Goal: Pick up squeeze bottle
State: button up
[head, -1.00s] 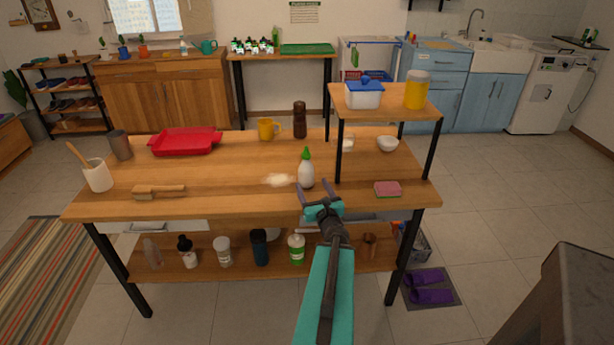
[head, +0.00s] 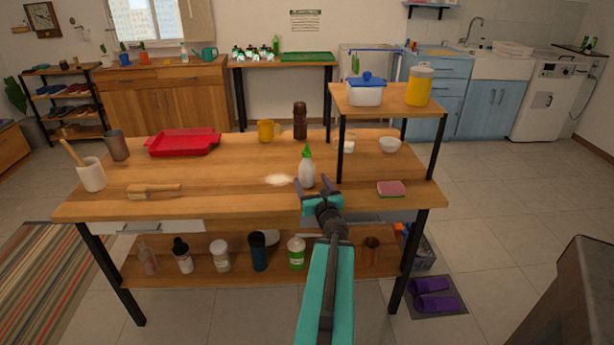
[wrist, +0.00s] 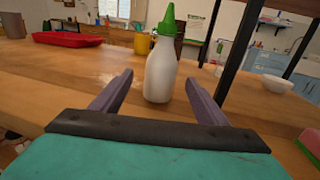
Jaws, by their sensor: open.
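The squeeze bottle (head: 307,172) is white with a green pointed cap and stands upright on the wooden table (head: 235,200). In the wrist view the bottle (wrist: 160,72) stands just ahead of my gripper (wrist: 158,85), roughly centred between its two purple fingers. My gripper also shows in the head view (head: 313,184), at the near side of the bottle. It is open, with nothing held. The bottle's base is visible in the wrist view, and neither finger clearly touches it.
A pale spill (head: 279,180) lies left of the bottle. A raised shelf (head: 395,107) stands to the right, its black leg close behind my gripper. A pink sponge (head: 391,188) lies right, a brush (head: 152,190) left. A brown bottle (head: 300,121) and yellow mug (head: 268,130) stand behind.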

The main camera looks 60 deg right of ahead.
aim_at(309, 176)
jog(key=shift+b+x, duration=1.1)
jog(key=shift+x, duration=0.15)
jog(key=shift+w+d, duration=0.2)
jog(key=shift+d, duration=0.1)
jog(key=shift+p+x, duration=0.35)
jog(key=shift+x, duration=0.75)
jog(key=shift+p+x, duration=0.6)
jog(key=shift+x, duration=1.95)
jog(key=shift+f, duration=0.2)
jog(key=c, duration=1.3)
jog(key=shift+r, duration=0.1)
